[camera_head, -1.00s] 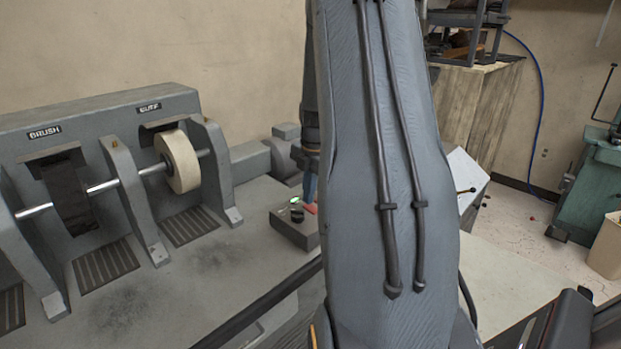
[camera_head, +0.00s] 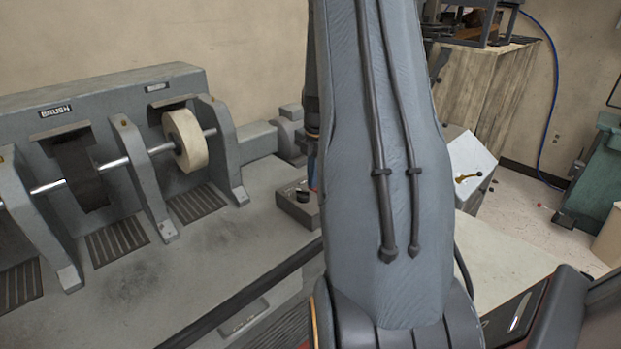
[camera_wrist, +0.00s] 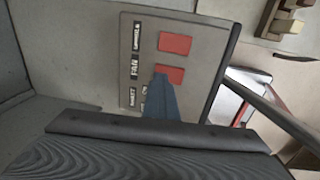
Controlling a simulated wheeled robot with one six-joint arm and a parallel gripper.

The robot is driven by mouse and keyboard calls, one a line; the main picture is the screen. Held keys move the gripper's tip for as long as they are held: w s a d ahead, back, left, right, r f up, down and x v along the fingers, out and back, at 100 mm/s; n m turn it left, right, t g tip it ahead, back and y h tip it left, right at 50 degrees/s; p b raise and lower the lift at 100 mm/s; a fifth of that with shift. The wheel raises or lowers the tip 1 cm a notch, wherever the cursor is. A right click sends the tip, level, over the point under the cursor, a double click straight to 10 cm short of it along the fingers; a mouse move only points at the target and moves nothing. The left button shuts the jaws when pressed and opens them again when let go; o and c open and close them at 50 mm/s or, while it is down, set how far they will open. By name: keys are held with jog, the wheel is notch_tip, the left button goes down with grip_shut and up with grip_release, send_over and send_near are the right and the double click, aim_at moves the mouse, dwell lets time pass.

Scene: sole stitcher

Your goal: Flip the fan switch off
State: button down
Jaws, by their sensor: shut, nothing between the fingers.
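In the wrist view, a grey control panel (camera_wrist: 150,40) carries a column of labels and red rocker switches. The red switch beside the FAN label (camera_wrist: 176,73) is the middle one, and another red switch (camera_wrist: 175,42) is above it. My gripper (camera_wrist: 161,78) is shut and empty, its blue fingers over the lower left part of the FAN switch. I cannot tell whether the tips touch it. The fingers hide the lowest switch area. In the head view, the control box (camera_head: 299,209) sits at the bench's right end, partly hidden by my arm.
The grey machine has a pale buffing wheel (camera_head: 186,140) and a dark brush slot (camera_head: 80,178) on a shaft. A sloped white box with a brass-coloured lever (camera_head: 474,178) stands to the right. A green machine (camera_head: 603,165) stands at the far right.

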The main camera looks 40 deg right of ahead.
jog(key=shift+s, duration=0.2)
jog(key=shift+s+d+r+p, duration=0.1)
jog(key=shift+s+p, duration=0.45)
jog(key=shift+s, duration=0.15)
jog(key=shift+r, duration=0.1)
jog(key=shift+r+p, duration=0.25)
jog(key=shift+p, duration=0.05)
notch_tip(320, 180, up, 13)
jog(key=s, duration=0.1)
jog(key=shift+s, duration=0.35)
